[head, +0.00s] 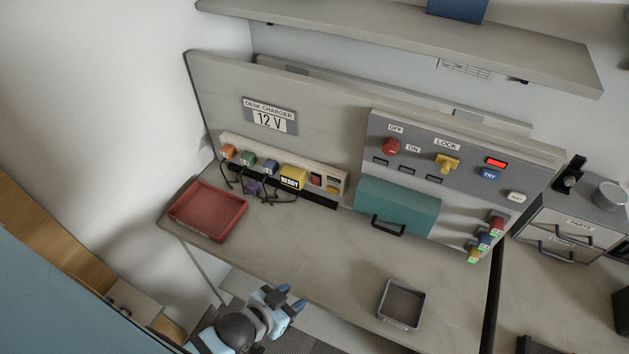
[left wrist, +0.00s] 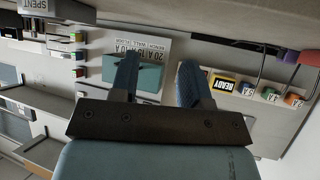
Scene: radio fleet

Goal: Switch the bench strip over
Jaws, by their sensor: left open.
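The beige strip (head: 341,178) stands along the back of the bench, under a "DESK CHARGER 12 V" sign (head: 270,116). Orange (head: 228,152), green (head: 248,160) and blue (head: 270,167) plugs sit along it, and a purple piece (head: 252,188) lies among dark cords below. A yellow box marked READY (head: 293,177) and a small red part (head: 315,180) are towards its right end. The READY box also shows in the left wrist view (left wrist: 222,83). My left gripper (head: 292,298) is open and empty at the bench's front edge, well apart from the strip. My right gripper is out of view.
A grey panel (head: 420,167) holds a red OFF/ON knob (head: 391,146), a yellow LOCK part (head: 447,163) and a lit red lamp (head: 497,162). A teal handled cover (head: 397,205) is below. A red tray (head: 207,210) and grey tray (head: 402,306) stand on the bench; its middle is clear.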

